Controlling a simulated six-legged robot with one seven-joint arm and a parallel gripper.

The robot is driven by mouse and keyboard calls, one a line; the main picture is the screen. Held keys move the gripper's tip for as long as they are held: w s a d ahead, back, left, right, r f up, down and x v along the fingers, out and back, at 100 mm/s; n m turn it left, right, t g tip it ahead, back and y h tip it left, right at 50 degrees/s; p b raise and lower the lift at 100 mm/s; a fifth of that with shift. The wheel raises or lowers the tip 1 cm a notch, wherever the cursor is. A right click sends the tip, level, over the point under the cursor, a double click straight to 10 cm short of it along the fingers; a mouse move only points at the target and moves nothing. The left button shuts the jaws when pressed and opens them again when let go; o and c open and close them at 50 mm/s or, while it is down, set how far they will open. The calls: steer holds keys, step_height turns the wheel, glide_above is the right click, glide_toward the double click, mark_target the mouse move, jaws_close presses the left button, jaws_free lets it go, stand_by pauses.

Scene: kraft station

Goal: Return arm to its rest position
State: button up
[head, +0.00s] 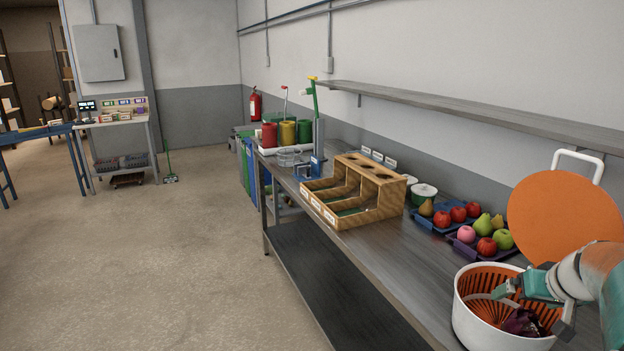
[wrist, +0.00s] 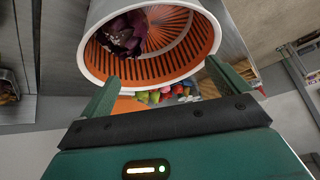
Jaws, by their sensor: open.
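My arm reaches in from the right edge of the head view. My gripper (head: 532,300) is open over the mouth of a white bin with an orange slotted basket inside (head: 468,315). A dark purple leafy item (head: 523,322) lies in the basket, apart from my fingers. In the wrist view, my gripper (wrist: 160,90) shows two green fingers spread wide with nothing held between them. The bin's white rim (wrist: 95,72) is just beyond the fingers, and the purple item (wrist: 125,35) is inside the basket.
An orange disc (head: 560,220) with a white handle stands behind the bin, close to my arm. Fruit trays (head: 468,246) and a wooden divided box (head: 385,212) stand on the bench (head: 400,265). A wall shelf (head: 470,107) runs above.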

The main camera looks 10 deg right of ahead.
steer(key=s+a+r+n+y, duration=0.1)
steer(key=a+r+n+y, duration=0.15)
steer(key=a, duration=1.95)
steer(key=s+a+f+n+g+h, duration=0.1)
steer(key=s+a, duration=0.9)
steer(key=a, duration=0.3)
steer(key=shift+s+a+f+n, duration=0.2)
steer(key=shift+s+a+n, duration=0.1)
steer(key=shift+n, duration=0.05)
